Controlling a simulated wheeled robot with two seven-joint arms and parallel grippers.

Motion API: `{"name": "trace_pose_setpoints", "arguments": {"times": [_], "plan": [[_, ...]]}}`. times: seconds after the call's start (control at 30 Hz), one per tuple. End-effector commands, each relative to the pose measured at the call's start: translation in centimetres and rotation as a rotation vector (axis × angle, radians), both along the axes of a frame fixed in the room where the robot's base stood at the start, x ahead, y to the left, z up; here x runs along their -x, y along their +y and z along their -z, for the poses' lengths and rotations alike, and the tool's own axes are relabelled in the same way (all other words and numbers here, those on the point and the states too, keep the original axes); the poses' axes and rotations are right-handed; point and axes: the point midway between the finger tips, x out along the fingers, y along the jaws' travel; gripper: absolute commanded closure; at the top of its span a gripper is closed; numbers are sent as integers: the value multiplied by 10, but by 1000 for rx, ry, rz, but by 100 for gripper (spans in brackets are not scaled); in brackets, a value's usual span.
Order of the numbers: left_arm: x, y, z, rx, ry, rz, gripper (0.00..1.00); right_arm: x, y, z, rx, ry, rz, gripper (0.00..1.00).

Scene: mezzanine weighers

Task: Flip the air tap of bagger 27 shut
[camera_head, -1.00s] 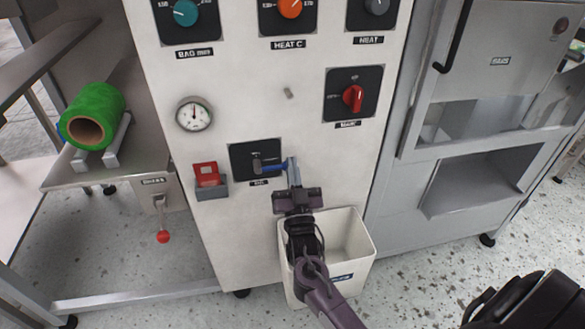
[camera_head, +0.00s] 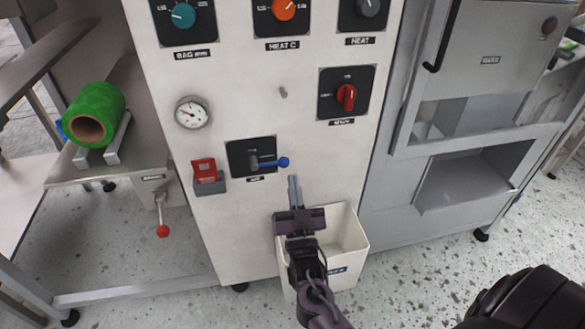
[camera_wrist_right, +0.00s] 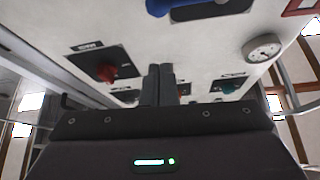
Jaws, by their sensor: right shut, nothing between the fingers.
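The air tap (camera_head: 270,162) is a blue lever with a round end, on a black plate (camera_head: 238,158) low on the white panel. The lever lies nearly level and points right. It also shows at the top of the right wrist view (camera_wrist_right: 160,7), cut off by the edge. My right gripper (camera_head: 293,180) is just below and right of the lever's end, apart from it, with its fingers together and empty. The fingers also show in the right wrist view (camera_wrist_right: 158,75). My left gripper is not in view.
A white bin (camera_head: 345,235) stands under my right gripper against the panel. A red switch box (camera_head: 207,177) sits left of the tap, a gauge (camera_head: 192,113) above it, and a red knob (camera_head: 346,96) at upper right. A red-ended lever (camera_head: 162,215) hangs at left.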

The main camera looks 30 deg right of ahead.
Motion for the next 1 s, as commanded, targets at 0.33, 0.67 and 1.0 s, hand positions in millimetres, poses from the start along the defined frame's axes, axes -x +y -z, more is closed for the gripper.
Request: {"name": "trace_pose_setpoints", "arguments": {"times": [0.33, 0.67, 1.0], "plan": [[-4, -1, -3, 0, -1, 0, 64, 17, 7, 10, 0, -2, 1, 100], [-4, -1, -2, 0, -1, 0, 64, 17, 7, 10, 0, -1, 1, 100], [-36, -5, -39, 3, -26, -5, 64, 5, 7, 22, -55, 184, -53, 100]]}}
